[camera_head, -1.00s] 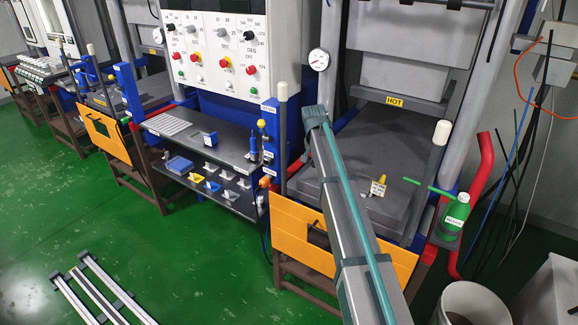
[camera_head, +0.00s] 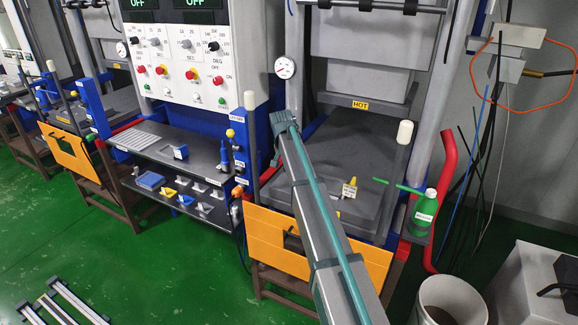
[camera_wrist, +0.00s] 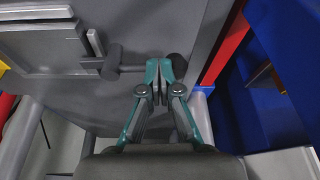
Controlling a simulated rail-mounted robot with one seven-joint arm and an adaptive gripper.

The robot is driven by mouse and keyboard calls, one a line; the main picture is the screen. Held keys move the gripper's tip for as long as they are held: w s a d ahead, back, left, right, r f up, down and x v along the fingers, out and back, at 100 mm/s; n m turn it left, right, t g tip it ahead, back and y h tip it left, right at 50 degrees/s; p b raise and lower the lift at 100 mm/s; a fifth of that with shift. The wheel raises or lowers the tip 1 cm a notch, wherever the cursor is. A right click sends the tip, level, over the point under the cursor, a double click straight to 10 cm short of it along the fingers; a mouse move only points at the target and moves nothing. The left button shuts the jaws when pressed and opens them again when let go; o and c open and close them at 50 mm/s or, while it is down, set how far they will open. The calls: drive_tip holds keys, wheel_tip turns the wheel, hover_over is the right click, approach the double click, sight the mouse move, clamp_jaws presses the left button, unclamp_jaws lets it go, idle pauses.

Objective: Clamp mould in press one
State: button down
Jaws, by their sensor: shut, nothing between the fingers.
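The press in the head view has a heated upper part with a HOT label (camera_head: 360,105) and a dark grey lower bed (camera_head: 355,150). A flat grey mould-like block (camera_head: 340,212) lies on that bed, partly hidden by my arm. In the wrist view a grey framed plate (camera_wrist: 45,45) is at upper left, with a dark bar handle (camera_wrist: 110,65) beside it. A rod runs from the handle to a dark round knob (camera_wrist: 178,65). My gripper (camera_wrist: 165,75) is shut and empty, its teal tips beside the rod and knob; contact cannot be told. The head view hides the fingers.
An orange guard panel (camera_head: 265,240) fronts the press. A white-topped lever (camera_head: 404,133) and a green bottle (camera_head: 424,210) stand at its right. A tool shelf (camera_head: 160,150) is at left. In the wrist view a blue wall (camera_wrist: 270,100) and red edge (camera_wrist: 228,45) lie right.

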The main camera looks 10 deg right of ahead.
drive_tip(key=s, duration=0.1)
drive_tip(key=s+a, duration=0.1)
drive_tip(key=s+a+r+p, duration=0.1)
drive_tip(key=shift+s, duration=0.35)
drive_tip(key=b+v, duration=0.2)
drive_tip(key=v, duration=0.7)
drive_tip(key=shift+r, duration=0.35)
drive_tip(key=shift+a, duration=0.15)
